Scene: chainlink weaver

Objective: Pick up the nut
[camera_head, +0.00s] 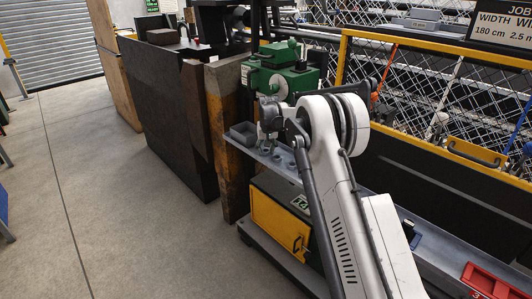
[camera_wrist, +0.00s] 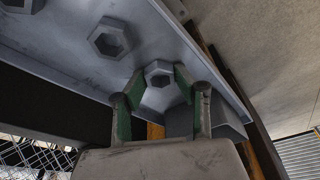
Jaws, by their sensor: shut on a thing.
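In the wrist view, a grey hexagonal nut (camera_wrist: 158,74) with a dark central hole sits between the green-padded fingertips of my gripper (camera_wrist: 159,83). The fingers are closed on it from both sides. The nut appears at the surface of a grey metal shelf (camera_wrist: 70,40); I cannot tell whether it is lifted. Another hexagonal nut (camera_wrist: 110,38) lies on the shelf, with a third (camera_wrist: 22,4) cut off at the top left corner. In the head view, my arm reaches to the shelf, and the held nut cannot be made out there.
A small grey bin (camera_head: 243,132) stands at the shelf's left end, close to my gripper. A green machine (camera_head: 285,72) rises behind. A yellow cabinet (camera_head: 280,222) is below the shelf. A yellow-framed mesh fence (camera_head: 440,50) runs behind at the right. The floor at left is clear.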

